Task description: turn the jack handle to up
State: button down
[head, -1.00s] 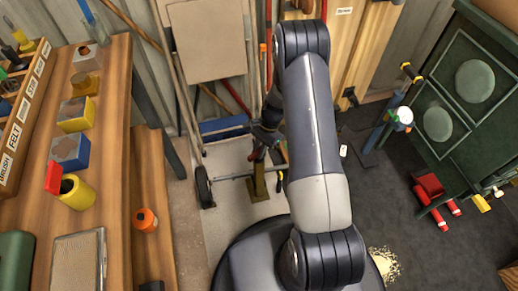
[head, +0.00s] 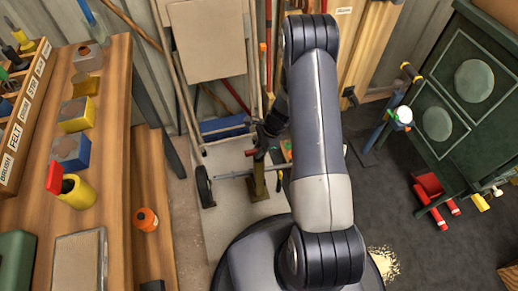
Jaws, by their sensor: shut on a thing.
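The jack (head: 258,183) is an olive-brown upright post on the pale floor panel, left of my arm in the head view. A small red piece, seemingly the end of the jack handle (head: 250,152), sticks out near the top of the post. My gripper (head: 262,142) is dark and small in this view, just above the post at the handle. It is shut on the handle, though the fingers and most of the handle are hard to make out. My forearm covers the area to the right.
A wheel (head: 203,186) and a thin metal bar stand left of the jack. A blue box (head: 225,127) and leaning long-handled tools are behind. A wooden workbench (head: 110,150) fills the left.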

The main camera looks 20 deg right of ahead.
dwell(0.3)
jog(key=c, duration=1.4)
grip_release()
jog(key=shift+o, duration=0.2)
jog(key=p+v, duration=0.3)
jog(key=v, duration=0.7)
jog(key=shift+d+r, duration=0.15)
jog(key=shift+r, duration=0.2)
jog(key=shift+f, duration=0.15)
jog(key=b+x, duration=0.3)
jog(key=x, duration=0.7)
jog(key=shift+a+f, duration=0.2)
jog(key=shift+f, duration=0.05)
